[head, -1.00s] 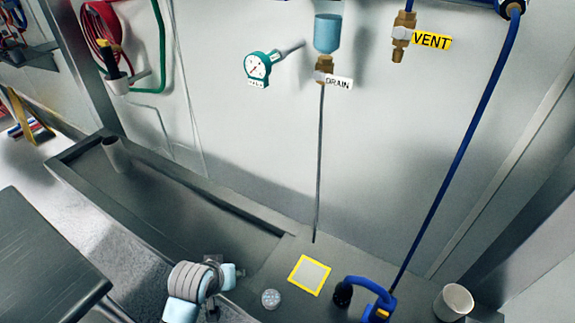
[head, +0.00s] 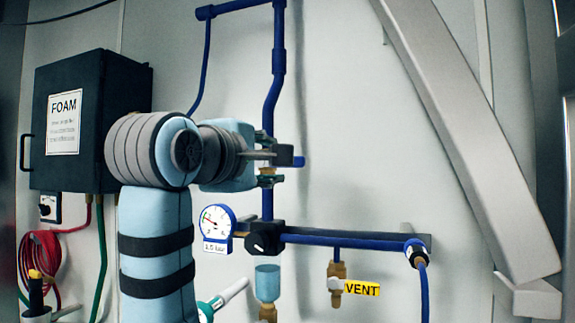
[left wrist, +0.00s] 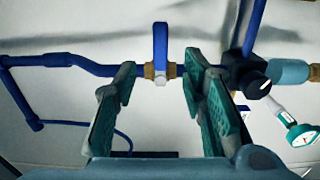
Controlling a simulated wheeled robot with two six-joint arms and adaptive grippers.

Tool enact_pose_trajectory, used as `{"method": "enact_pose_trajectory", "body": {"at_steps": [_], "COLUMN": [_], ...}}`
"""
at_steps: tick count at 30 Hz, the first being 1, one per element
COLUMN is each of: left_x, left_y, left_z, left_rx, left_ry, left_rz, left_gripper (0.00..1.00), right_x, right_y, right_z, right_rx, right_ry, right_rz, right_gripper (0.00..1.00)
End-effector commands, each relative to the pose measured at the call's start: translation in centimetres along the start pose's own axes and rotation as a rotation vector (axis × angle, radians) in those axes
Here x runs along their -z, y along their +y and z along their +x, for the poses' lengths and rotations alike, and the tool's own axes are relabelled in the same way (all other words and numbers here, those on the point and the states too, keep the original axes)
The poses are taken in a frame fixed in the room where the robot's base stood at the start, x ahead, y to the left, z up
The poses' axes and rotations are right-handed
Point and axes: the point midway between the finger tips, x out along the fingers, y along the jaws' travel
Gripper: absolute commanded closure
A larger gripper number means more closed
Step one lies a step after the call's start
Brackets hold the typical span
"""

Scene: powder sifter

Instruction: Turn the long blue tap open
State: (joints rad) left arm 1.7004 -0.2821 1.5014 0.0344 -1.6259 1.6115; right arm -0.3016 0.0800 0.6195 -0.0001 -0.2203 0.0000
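The long blue tap (left wrist: 160,42) is a blue lever on a brass valve body (left wrist: 149,71) in the blue pipe. In the left wrist view the lever stands across the pipe. My left gripper (left wrist: 158,76) is open, with green-padded fingers on either side of the valve and no visible hold on the lever. In the head view my left gripper (head: 276,163) is at the vertical pipe and hides most of the valve. The lever's blue end (head: 299,162) sticks out to its right. My right gripper is not in view.
Below the tap are a blue gauge (head: 217,222), a black round knob (head: 262,239) and a horizontal blue pipe (head: 350,243). A VENT valve (head: 337,284) hangs lower. A dark FOAM box (head: 85,125) is at left. The wall right of the lever is clear.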

Motion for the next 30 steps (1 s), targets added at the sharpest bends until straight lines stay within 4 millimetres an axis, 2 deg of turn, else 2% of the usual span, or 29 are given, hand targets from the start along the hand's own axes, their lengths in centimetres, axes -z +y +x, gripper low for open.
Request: {"method": "enact_pose_trajectory", "body": {"at_steps": [1,6,10,15,22,23,30], "left_x": [0.0,0.0,0.0,0.0,0.0,0.0,0.1], "left_y": [0.4,0.6,0.6,0.3,0.1,0.1,0.1], "left_z": [1.4,6.3,9.0,10.6,10.7,10.7,10.7], "left_rx": [0.006,0.005,0.002,-0.001,-0.001,-0.001,-0.001], "left_ry": [-0.001,-0.001,0.0,0.0,0.0,0.0,0.0], "left_rz": [0.0,0.002,0.002,0.003,0.003,0.003,0.003], "left_gripper": [0.62,0.62,0.62,0.62,0.62,0.63,1.0], "right_x": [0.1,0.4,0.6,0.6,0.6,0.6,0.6], "right_y": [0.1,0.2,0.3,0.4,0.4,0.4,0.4], "right_z": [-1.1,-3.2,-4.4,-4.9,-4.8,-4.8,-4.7], "right_rx": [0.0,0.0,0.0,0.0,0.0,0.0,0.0], "right_ry": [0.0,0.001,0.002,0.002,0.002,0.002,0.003], "right_rz": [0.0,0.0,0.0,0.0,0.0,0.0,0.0], "right_gripper": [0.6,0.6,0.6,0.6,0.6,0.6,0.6]}}
